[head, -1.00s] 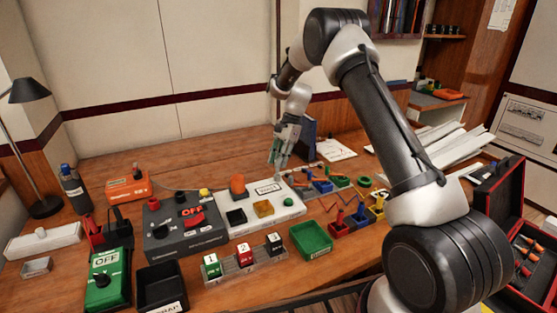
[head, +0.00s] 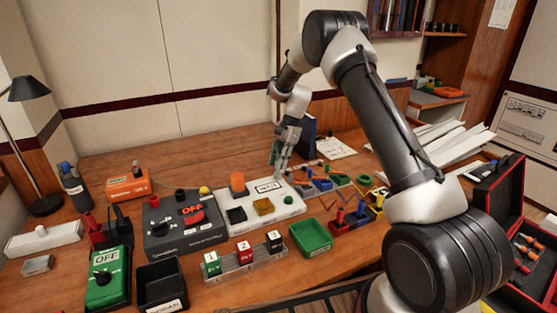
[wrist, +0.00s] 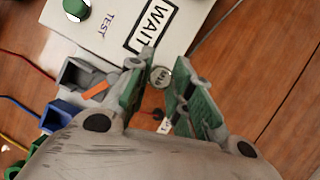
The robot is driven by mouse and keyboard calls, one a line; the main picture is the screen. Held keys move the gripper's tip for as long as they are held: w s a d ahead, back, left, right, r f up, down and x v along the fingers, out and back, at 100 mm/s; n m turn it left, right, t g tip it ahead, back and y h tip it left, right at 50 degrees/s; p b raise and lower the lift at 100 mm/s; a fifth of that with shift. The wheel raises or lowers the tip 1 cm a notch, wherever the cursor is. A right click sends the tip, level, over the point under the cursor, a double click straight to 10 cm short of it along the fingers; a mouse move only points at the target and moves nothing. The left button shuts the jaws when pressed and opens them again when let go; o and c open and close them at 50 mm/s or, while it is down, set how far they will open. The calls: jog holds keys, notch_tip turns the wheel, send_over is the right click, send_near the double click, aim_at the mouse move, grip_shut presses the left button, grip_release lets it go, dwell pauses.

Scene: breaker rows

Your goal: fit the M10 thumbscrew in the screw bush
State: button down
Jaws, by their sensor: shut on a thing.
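My gripper (wrist: 164,68) is shut on a small round grey piece (wrist: 160,77) with dark lettering on its top, which appears to be the M10 thumbscrew. It shows between the green finger pads in the wrist view. In the head view my gripper (head: 278,166) points down near the back right corner of the white panel (head: 291,205); the thumbscrew is too small to make out there. The wrist view shows the fingers beside the panel's WAIT label (wrist: 154,25). I cannot pick out the screw bush with certainty; my fingers and hand cover part of the area below.
A grey socket block (wrist: 80,73) and a blue one (wrist: 60,116) with cables lie left of my fingers. A green tray (head: 311,238) and a dark switch box (head: 185,238) stand in front. Bare wood (wrist: 275,60) lies right of the panel.

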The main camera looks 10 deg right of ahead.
jog(key=shift+f, duration=0.85)
jog(key=c, duration=1.2)
grip_release()
jog(key=v, duration=1.2)
